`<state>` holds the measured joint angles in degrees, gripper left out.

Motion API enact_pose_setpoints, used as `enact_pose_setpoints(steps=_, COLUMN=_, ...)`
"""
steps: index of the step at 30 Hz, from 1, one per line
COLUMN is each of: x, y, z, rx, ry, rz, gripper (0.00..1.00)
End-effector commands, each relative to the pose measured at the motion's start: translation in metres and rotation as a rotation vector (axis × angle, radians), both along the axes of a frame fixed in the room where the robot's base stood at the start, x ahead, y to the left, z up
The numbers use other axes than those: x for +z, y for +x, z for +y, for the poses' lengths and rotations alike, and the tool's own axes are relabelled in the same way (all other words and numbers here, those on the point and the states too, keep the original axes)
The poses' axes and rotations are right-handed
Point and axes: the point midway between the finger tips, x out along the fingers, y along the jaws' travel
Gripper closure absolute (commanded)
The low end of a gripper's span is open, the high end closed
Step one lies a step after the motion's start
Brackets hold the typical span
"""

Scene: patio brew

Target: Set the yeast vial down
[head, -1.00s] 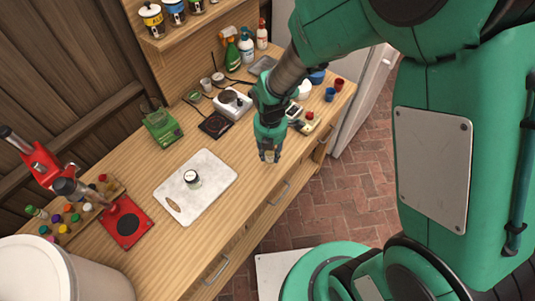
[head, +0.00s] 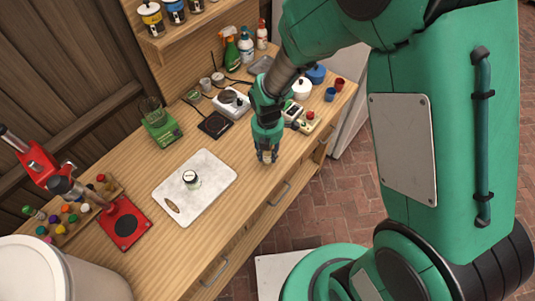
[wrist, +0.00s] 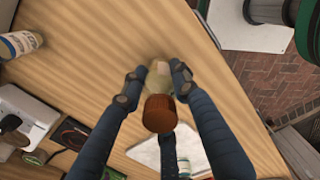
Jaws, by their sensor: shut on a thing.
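The yeast vial (wrist: 157,80) is a small pale, see-through vial with a brown cap (wrist: 160,113). In the head view my gripper (head: 267,158) points down over the front part of the wooden bench, right of the white cutting board. Only a little of the vial shows there between the fingers. I cannot tell whether its base touches the bench top.
A lidded jar (head: 191,179) stands on the white cutting board (head: 210,170). Behind my gripper are a white scale-like device (head: 232,103), a dark pad (head: 215,124) and a small cream device (head: 306,122). A red capper (head: 122,222) stands at the left. The bench around my gripper is clear.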

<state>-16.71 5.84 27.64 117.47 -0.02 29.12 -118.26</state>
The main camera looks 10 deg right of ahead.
Motion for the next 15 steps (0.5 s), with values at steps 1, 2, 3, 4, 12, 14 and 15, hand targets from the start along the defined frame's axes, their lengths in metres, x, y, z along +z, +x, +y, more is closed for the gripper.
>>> enact_pose_setpoints(steps=1, x=-0.0018, y=0.0004, z=0.0001, rx=0.000, ry=0.001, rz=-0.001, gripper=0.97)
enact_pose_setpoints(steps=2, x=-0.0020, y=0.0005, z=0.0002, rx=0.000, ry=0.000, rz=-0.001, gripper=0.97)
enact_pose_setpoints(steps=3, x=-0.0018, y=0.0006, z=0.0001, rx=0.000, ry=0.001, rz=-0.002, gripper=0.97)
enact_pose_setpoints(steps=4, x=-0.0016, y=0.0006, z=0.0001, rx=0.000, ry=0.001, rz=-0.002, gripper=0.97)
enact_pose_setpoints(steps=12, x=-0.0035, y=0.0004, z=0.0001, rx=0.000, ry=0.000, rz=-0.001, gripper=0.97)
enact_pose_setpoints(steps=14, x=-0.0051, y=0.0004, z=0.0001, rx=0.000, ry=0.000, rz=-0.001, gripper=0.97)
enact_pose_setpoints(steps=15, x=-0.0048, y=0.0004, z=0.0001, rx=0.000, ry=0.000, rz=-0.001, gripper=0.65)
